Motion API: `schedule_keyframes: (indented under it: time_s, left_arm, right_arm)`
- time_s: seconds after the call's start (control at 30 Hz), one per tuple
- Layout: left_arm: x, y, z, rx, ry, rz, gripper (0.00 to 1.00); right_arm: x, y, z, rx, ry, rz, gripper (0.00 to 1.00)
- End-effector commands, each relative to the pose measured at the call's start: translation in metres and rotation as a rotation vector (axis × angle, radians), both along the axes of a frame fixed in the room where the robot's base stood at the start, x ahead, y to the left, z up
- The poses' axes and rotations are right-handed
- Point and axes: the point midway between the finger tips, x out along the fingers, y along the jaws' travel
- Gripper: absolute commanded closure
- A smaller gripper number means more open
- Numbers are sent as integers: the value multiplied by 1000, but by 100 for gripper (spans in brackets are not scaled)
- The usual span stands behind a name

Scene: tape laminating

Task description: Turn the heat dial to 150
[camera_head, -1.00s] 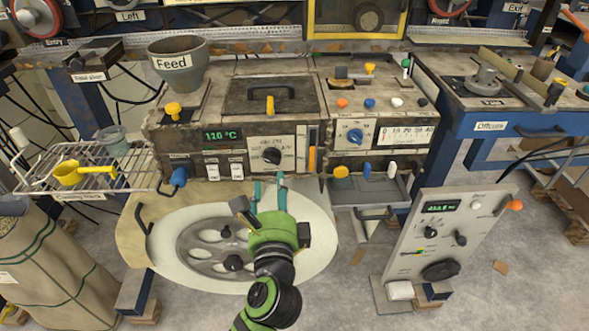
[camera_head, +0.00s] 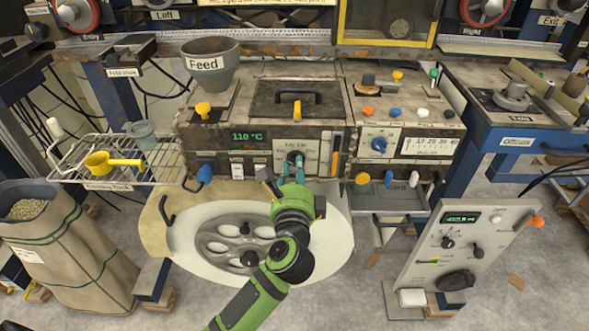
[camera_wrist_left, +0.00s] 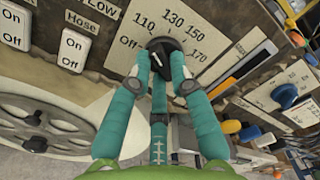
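The heat dial (camera_wrist_left: 166,60) is a black knob on a white plate (camera_wrist_left: 198,25) marked Off, 110, 130, 150 and 170 in the left wrist view. In the head view the dial is mostly hidden by my left gripper (camera_head: 294,162). The gripper's teal fingers (camera_wrist_left: 161,72) reach the dial, with fingertips on both sides of it and a third finger below. I cannot tell whether they press on it. The green display (camera_head: 249,136) reads 110 °C. My right gripper is out of view.
Two white On/Off switches (camera_wrist_left: 73,48) are left of the dial. A round spoked wheel (camera_head: 240,242) lies below my left arm. A feed hopper (camera_head: 211,68) stands above.

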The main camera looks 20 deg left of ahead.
Motion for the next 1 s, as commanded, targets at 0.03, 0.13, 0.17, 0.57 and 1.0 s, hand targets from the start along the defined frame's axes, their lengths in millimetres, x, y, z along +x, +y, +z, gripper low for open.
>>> schedule_keyframes:
  time_s: [0.03, 0.13, 0.17, 0.57, 1.0]
  left_arm:
    - [0, 0, 0, 0, 0, 0, 100]
    - [0, 0, 0, 0, 0, 0, 100]
    - [0, 0, 0, 1, 0, 0, 100]
    - [0, 1, 2, 109, 33, 1, 100]
    - [-1, 2, 4, 480, 142, 1, 100]
  right_arm:
    - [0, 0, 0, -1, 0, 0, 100]
    - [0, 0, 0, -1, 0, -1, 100]
    - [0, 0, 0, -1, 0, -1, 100]
    - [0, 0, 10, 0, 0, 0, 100]
    - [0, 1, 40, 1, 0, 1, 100]
